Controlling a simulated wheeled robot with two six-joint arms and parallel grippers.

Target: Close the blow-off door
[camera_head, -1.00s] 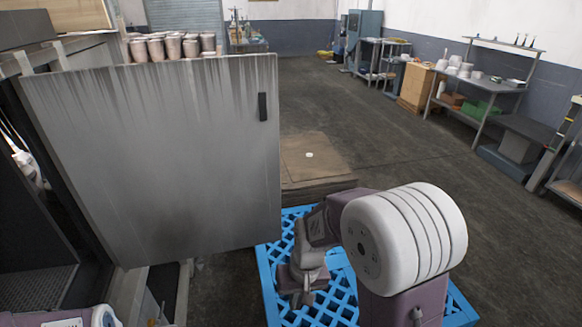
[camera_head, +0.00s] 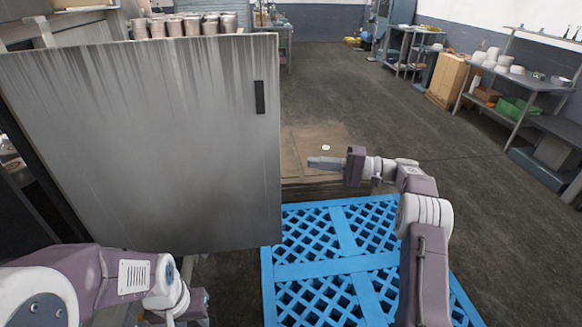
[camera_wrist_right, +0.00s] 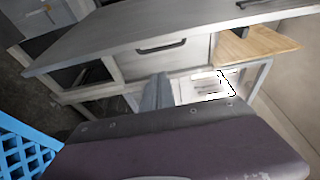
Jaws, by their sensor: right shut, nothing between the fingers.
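The blow-off door is a large grey, streaked metal panel (camera_head: 150,150) in the left half of the head view. It stands swung out, with a dark handle (camera_head: 260,97) near its right edge. My right gripper (camera_head: 316,162) is shut and empty, pointing left just right of the door's right edge; a gap shows between them in the picture. In the right wrist view its fingers (camera_wrist_right: 156,92) are together, and a pale panel with a dark handle (camera_wrist_right: 160,46) lies beyond; I cannot tell whether this is the door. My left gripper (camera_head: 195,308) is low in front of the door, its fingers unclear.
A blue pallet (camera_head: 335,272) lies on the floor below my right arm. A flat brown stack (camera_head: 310,140) with a small white object (camera_head: 326,147) is behind it. Several cups (camera_head: 185,25) stand beyond the door top. Shelves (camera_head: 520,85) line the right; the middle floor is clear.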

